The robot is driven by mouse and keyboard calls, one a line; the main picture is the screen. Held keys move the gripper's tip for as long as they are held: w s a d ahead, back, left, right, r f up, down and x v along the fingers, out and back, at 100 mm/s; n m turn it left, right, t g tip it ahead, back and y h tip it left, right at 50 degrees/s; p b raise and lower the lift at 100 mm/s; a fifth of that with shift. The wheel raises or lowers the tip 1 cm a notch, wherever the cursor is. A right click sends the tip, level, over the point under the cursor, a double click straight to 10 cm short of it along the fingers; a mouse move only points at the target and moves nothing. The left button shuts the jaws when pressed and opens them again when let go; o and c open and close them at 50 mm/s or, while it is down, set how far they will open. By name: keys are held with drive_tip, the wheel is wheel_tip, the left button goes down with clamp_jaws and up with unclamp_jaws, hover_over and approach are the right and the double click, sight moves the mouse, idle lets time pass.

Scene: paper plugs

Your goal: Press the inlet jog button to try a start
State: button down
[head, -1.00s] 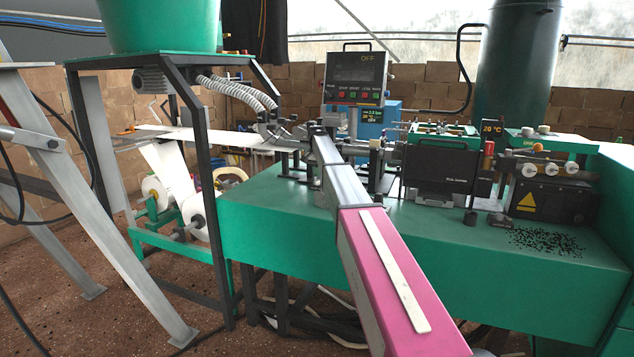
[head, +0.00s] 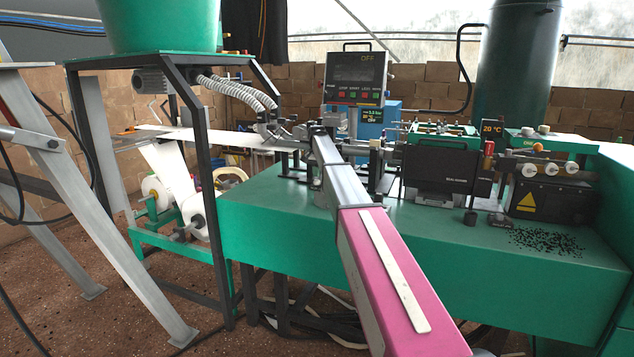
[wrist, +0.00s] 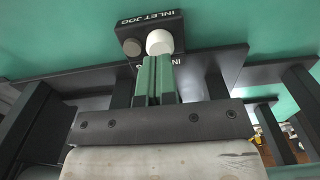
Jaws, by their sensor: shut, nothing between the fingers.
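The inlet jog box (wrist: 180,24) is black with the label "INLET JOG" and shows at the top of the wrist view. On it are a white round button (wrist: 160,41) and a smaller grey knob (wrist: 132,47) to its left. My gripper (wrist: 154,62) is shut and empty, its green fingers together. The fingertips lie right at the lower edge of the white button in the picture; I cannot tell whether they touch it. In the head view my arm hides the gripper and the box. The control panel (head: 355,76) there shows "OFF" on its screen.
Dark frame bars (wrist: 215,68) cross the wrist view close around my gripper. In the head view the green machine bench (head: 270,205) carries dark housings (head: 447,172) right of my arm. Black pellets (head: 545,241) lie on its right end. A paper roll (head: 198,215) hangs at left.

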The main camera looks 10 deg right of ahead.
drive_tip(key=shift+f, duration=1.2)
idle(0.6)
drive_tip(key=shift+r, duration=0.1)
idle(0.4)
drive_tip(key=shift+r, duration=1.1)
drive_tip(key=shift+r, duration=0.1)
drive_tip(key=shift+r, duration=1.4)
drive_tip(key=shift+s, duration=0.1)
